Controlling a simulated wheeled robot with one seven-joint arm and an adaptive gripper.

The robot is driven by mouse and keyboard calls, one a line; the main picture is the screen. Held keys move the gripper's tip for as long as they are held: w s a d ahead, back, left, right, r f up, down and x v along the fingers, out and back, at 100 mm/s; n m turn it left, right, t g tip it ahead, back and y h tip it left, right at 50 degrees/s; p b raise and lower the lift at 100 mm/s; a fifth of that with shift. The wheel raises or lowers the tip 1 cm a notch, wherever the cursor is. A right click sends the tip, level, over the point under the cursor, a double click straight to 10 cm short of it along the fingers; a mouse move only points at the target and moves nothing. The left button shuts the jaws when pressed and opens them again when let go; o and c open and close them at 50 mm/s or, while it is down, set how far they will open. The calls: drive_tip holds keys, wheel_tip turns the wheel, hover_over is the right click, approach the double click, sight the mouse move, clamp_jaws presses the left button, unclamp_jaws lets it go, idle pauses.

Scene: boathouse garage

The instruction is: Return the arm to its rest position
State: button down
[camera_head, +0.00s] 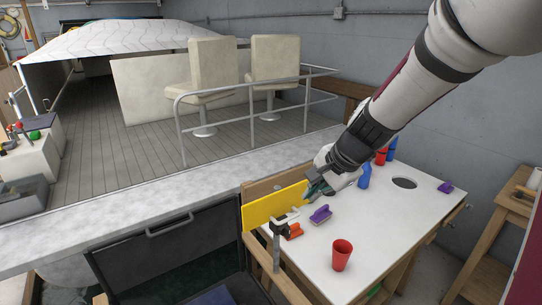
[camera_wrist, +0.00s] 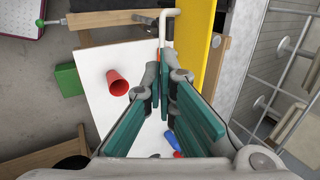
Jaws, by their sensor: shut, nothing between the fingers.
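My gripper (camera_head: 316,188) hangs at the end of my outstretched arm, above the back left part of a white-topped workbench (camera_head: 383,233). It is near the right end of a yellow board (camera_head: 275,207); I cannot tell whether they touch. In the wrist view my gripper (camera_wrist: 163,82) has its teal-padded fingers drawn together at the tips, with nothing held between them. The arm reaches in from the upper right of the head view and hides part of the bench's back edge.
A red cup (camera_head: 342,254), a purple-handled item (camera_head: 320,214) and a clamp (camera_head: 278,224) are near the gripper. Blue (camera_head: 364,175) and red (camera_head: 381,156) objects stand by the arm. A boat deck with railing (camera_head: 245,104) and seats lies behind. The bench's front right is clear.

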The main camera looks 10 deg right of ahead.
drive_tip(key=s+a+r+n+h+b, duration=0.1)
drive_tip(key=s+r+n+b, duration=0.1)
drive_tip(key=s+n, duration=0.4)
drive_tip(key=s+a+r+n+h+b, duration=0.1)
drive_tip(key=s+r+n+b, duration=0.1)
drive_tip(key=s+r+n, duration=0.2)
drive_tip(key=s+n, duration=0.3)
drive_tip(key=s, duration=0.5)
drive_tip(key=shift+s+a+r, duration=0.15)
drive_tip(key=shift+s+r, duration=0.15)
